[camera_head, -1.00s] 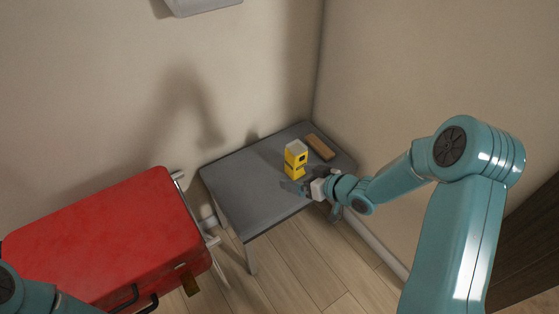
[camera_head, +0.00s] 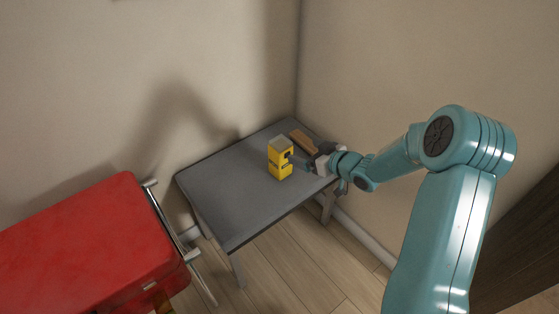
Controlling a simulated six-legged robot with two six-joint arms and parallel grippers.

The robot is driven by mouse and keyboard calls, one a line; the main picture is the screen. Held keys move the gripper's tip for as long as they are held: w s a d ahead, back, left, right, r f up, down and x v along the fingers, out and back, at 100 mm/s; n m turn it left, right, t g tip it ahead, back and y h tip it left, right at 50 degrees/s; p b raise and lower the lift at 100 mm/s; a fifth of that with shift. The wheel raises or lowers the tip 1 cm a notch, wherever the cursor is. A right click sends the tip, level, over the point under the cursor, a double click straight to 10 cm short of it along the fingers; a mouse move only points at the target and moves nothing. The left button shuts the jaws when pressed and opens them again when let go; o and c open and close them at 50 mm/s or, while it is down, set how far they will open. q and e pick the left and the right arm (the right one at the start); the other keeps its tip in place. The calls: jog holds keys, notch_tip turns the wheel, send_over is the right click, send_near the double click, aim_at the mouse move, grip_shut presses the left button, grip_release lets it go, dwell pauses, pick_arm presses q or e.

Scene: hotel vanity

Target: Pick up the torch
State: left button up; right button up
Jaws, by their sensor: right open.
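The torch looks to be the yellow, boxy upright thing (camera_head: 279,160) with a grey top and dark markings, standing on the grey table (camera_head: 225,200). My right gripper (camera_head: 298,162) is open and comes in from the right, its dark fingers at the right side of the yellow thing. One finger overlaps its edge in the picture; I cannot tell whether they touch. My left gripper is not in view.
A brown block (camera_head: 302,140) lies on the table behind my right gripper, partly hidden by it. A red suitcase (camera_head: 90,240) rests on a metal-framed rack (camera_head: 165,225) at the left. Walls close off the table's back and right.

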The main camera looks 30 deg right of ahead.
aim_at(285, 144)
jog(key=b+x, duration=0.1)
jog(key=x, duration=0.6)
jog(key=shift+w+a+f, duration=0.1)
jog(key=shift+w, duration=0.1)
jog(key=b+x, duration=0.1)
jog(key=x, duration=0.3)
jog(key=shift+w+a+f+b, duration=0.2)
jog(key=shift+w+b, duration=0.1)
jog(key=shift+b, duration=0.05)
jog(key=shift+w, duration=0.25)
jog(key=shift+r, duration=0.1)
jog(key=c, duration=1.6)
